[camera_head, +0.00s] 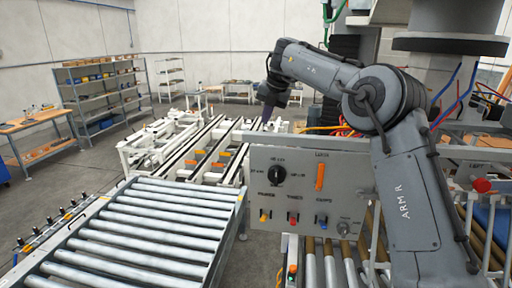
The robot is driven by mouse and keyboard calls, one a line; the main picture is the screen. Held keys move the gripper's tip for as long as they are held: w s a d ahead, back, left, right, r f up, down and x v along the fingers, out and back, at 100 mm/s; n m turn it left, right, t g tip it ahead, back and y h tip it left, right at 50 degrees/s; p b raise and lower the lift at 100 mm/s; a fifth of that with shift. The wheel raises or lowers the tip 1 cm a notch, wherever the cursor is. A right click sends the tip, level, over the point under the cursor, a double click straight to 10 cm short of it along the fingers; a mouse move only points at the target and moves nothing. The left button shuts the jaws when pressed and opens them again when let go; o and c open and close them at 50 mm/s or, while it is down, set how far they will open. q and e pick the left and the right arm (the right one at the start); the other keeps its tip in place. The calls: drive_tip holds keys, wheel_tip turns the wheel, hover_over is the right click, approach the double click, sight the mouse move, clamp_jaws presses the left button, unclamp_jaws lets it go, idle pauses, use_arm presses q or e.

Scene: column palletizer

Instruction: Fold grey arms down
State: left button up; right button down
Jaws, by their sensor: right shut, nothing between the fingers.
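My right arm, grey and marked "ARM R", rises from the lower right and bends at a raised elbow. Its forearm reaches left to the right gripper (267,112), which points down behind the top edge of the control panel. The gripper is small and dark in this view; it is shut and holds nothing. My left arm and left gripper do not show.
The panel (262,218) carries a black knob (276,175), an orange lever (320,177) and several small coloured switches. A roller conveyor (150,225) lies left of it. White conveyor frames (150,145) stand behind. Shelves (100,90) line the back left. Open floor shows at left.

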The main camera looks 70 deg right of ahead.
drive_tip(key=p+x, duration=0.2)
drive_tip(key=x, duration=1)
drive_tip(key=shift+f, duration=0.1)
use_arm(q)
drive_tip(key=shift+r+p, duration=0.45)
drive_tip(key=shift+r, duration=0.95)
use_arm(e)
drive_tip(key=shift+w+d+f, duration=0.1)
drive_tip(key=shift+w+f, duration=0.1)
drive_tip(key=shift+f, duration=0.5)
